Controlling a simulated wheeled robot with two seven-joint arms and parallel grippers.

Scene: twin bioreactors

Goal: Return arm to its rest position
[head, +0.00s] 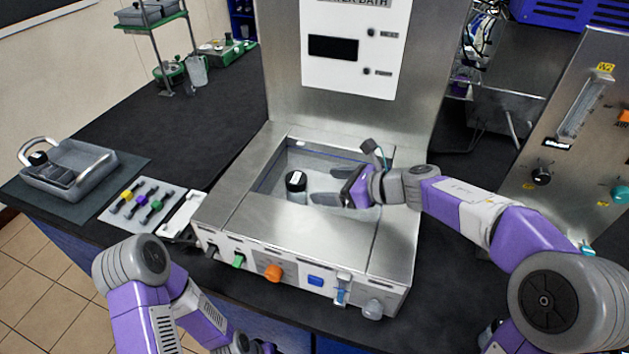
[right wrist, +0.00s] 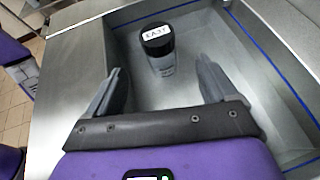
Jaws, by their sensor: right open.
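My right gripper (head: 334,186) is inside the basin of the steel water bath (head: 240,215), with its fingers pointing left. In the right wrist view its two fingers (right wrist: 159,72) are spread apart with nothing between them. A small bottle with a black cap (head: 296,188) stands upright in the basin, just beyond the fingertips and apart from them. It also shows in the right wrist view (right wrist: 160,58), with a white label on its cap that seems to read "EAST". My left arm comes in at the lower left; its gripper is not visible.
The bath's back panel (head: 355,85) rises behind the basin, and its walls surround my right gripper. A grey tray (head: 85,170) and a plate with coloured clips (head: 140,203) lie left. A panel with knobs (head: 570,150) stands right.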

